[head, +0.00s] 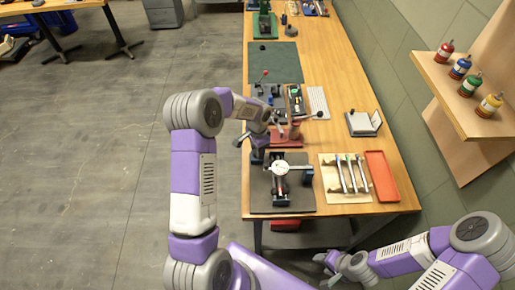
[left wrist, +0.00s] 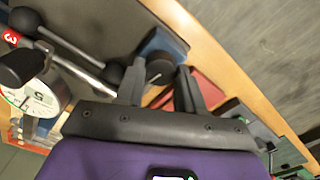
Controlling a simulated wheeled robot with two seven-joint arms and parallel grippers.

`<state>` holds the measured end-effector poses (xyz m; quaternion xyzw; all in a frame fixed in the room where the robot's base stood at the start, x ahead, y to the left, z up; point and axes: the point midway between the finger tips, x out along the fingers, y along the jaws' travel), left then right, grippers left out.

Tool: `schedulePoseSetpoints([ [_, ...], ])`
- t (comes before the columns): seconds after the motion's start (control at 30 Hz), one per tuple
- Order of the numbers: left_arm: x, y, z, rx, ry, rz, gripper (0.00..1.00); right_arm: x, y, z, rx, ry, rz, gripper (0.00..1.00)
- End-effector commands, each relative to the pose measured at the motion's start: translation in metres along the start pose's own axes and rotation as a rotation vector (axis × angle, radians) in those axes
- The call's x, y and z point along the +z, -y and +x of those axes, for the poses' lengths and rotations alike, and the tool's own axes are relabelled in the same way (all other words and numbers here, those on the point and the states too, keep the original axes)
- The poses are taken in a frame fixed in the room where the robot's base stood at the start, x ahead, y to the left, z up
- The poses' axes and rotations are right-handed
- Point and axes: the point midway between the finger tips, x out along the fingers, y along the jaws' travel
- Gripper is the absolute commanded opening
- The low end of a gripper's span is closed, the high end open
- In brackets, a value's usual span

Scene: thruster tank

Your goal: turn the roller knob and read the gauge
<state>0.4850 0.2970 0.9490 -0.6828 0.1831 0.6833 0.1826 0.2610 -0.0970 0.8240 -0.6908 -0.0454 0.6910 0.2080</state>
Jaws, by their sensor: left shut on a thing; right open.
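The gauge (head: 280,168) is a round white dial on a fixture that stands on a dark plate (head: 262,202) on the bench; it also shows at the left of the left wrist view (left wrist: 38,95), where its reading is too small to make out. My left gripper (head: 257,153) is at the fixture's left side. In the left wrist view its fingers (left wrist: 160,92) are shut on the black roller knob (left wrist: 160,68), which sits by a blue block (left wrist: 163,45). The head view hides the knob behind the gripper. My right gripper (head: 328,268) is open and empty, off the bench's front edge.
Several handled tools lie on a light board (head: 330,190) right of the fixture, beside a red tray (head: 381,176). A red base with levers (head: 284,136) stands just behind. A wall shelf (head: 450,97) holds several colored bottles. Open floor lies left.

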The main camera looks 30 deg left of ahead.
Motion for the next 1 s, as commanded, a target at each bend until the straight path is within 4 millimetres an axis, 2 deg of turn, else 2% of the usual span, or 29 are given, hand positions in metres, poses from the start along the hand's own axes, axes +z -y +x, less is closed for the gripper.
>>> schedulePoseSetpoints([
  [0.17, -0.001, 0.001, -0.001, -0.002, -0.002, -0.001, 0.07, 0.000, 0.000, 0.000, 0.000, 0.000, 0.000, 0.50],
  [0.2, -0.001, 0.001, -0.001, -0.002, -0.002, -0.002, 0.43, 0.000, 0.000, 0.000, 0.000, 0.000, 0.000, 0.50],
  [0.33, 0.000, 0.001, -0.001, -0.002, -0.001, -0.002, 0.63, 0.000, 0.000, 0.000, 0.000, 0.000, 0.000, 0.50],
  [0.67, 0.000, 0.000, -0.004, -0.002, -0.001, -0.002, 0.63, 0.000, 0.000, 0.000, 0.000, 0.000, 0.000, 0.50],
  [1.0, -0.001, 0.001, -0.057, -0.004, -0.004, -0.001, 0.63, 0.000, 0.001, -0.001, 0.000, 0.000, 0.000, 0.50],
])
